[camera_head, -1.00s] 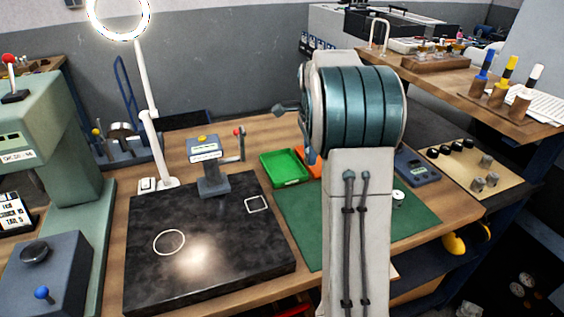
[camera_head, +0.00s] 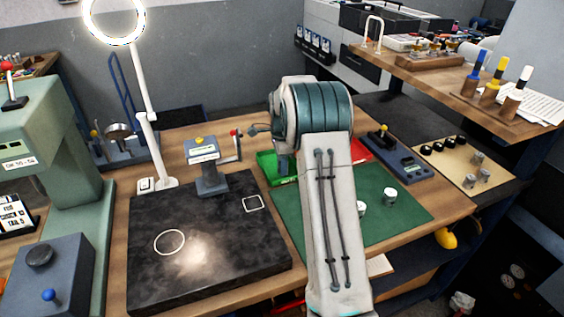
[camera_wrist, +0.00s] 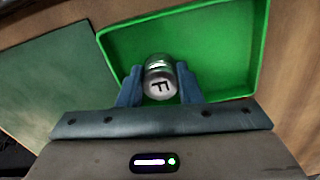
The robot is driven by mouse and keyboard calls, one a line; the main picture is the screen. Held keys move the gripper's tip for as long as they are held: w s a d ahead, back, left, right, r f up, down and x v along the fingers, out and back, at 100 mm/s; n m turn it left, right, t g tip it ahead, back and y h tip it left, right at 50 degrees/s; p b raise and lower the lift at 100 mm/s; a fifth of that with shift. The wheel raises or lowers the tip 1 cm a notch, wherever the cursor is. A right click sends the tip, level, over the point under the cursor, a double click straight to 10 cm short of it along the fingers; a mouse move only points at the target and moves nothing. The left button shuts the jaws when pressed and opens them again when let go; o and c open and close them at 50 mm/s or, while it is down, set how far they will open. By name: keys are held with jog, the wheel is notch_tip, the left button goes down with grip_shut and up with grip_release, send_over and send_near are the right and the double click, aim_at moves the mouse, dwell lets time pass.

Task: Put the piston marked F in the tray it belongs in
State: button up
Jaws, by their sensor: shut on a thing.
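The piston marked F (camera_wrist: 158,82) is a short silvery cylinder with a black F on its end face. My gripper (camera_wrist: 160,90) is shut on it in the wrist view, one blue-grey finger on each side. The piston shows against the inside of the green tray (camera_wrist: 108,47); whether it touches the tray floor I cannot tell. In the head view the green tray (camera_head: 265,160) is partly hidden by my arm, and the piston in my grip is hidden. A red tray (camera_head: 361,151) shows partly to the right, behind my arm.
Two silvery pistons stand on the green mat, one beside my arm (camera_head: 361,209) and one further right (camera_head: 390,197). A blue-grey device (camera_head: 404,167) stands behind the mat. The dark plate (camera_head: 190,265) and small stand (camera_head: 210,177) are to the left.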

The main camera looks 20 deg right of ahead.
jog(key=shift+f, duration=0.1)
jog(key=o, duration=1.1)
